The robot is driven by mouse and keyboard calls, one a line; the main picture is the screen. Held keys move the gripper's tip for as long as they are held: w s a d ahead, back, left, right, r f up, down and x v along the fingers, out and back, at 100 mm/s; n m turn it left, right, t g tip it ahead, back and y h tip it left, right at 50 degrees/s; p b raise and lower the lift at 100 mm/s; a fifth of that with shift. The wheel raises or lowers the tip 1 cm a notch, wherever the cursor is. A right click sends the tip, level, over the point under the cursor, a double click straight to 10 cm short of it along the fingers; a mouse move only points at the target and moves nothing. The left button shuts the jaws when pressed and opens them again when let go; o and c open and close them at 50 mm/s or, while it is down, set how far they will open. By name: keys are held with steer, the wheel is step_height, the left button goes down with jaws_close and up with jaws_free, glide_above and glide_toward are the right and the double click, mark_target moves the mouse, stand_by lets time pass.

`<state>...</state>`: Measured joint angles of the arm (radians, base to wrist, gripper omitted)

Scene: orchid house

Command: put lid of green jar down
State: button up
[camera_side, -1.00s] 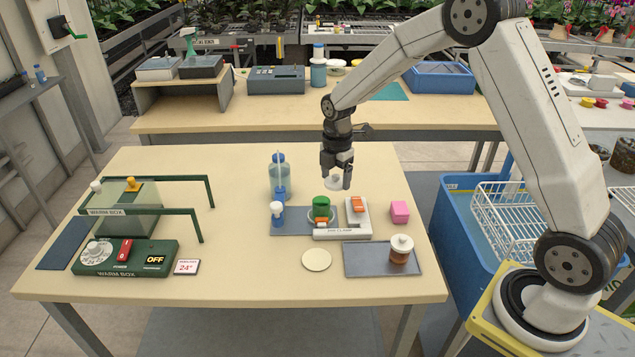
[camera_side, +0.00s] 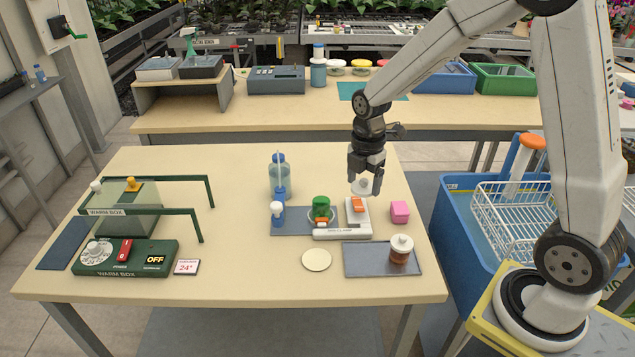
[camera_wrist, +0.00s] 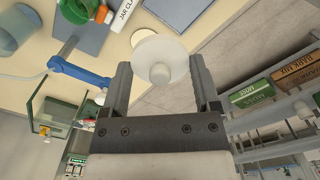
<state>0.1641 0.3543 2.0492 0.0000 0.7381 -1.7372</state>
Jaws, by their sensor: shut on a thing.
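My gripper (camera_side: 366,180) is shut on a white lid (camera_side: 362,187) and holds it above the table, just behind and above the white jar clamp (camera_side: 343,233). In the wrist view the round white lid (camera_wrist: 160,62) with its knob sits between the fingertips (camera_wrist: 160,78). The green jar (camera_side: 321,207) stands in the left part of the clamp, with no white lid on it. The clamp has an orange part (camera_side: 357,204) at its right side. In the wrist view the jar (camera_wrist: 73,10) shows only partly, at the top edge.
A brown jar with a white lid (camera_side: 401,249) stands on a grey tray (camera_side: 365,262). A pink cube (camera_side: 399,211) is right of the clamp. A pale round disc (camera_side: 316,260) lies in front.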

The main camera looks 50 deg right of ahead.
stand_by(0.5)
steer(key=shift+s+a+f+n, duration=0.25)
steer(key=shift+s+a+n, duration=0.05)
steer(key=shift+a, duration=0.15)
steer(key=s+a+f+n, duration=0.5)
steer(key=s+a+n, duration=0.3)
steer(key=s, duration=0.1)
glide_above(317, 260)
steer(key=shift+s+f, duration=0.2)
steer(key=shift+f, duration=4.35)
steer(key=shift+f, duration=0.1)
steer(key=shift+w+f, duration=0.15)
steer(key=shift+f, duration=0.05)
steer(key=shift+w+f, duration=0.1)
steer(key=shift+f, duration=1.45)
steer(key=shift+f, duration=0.15)
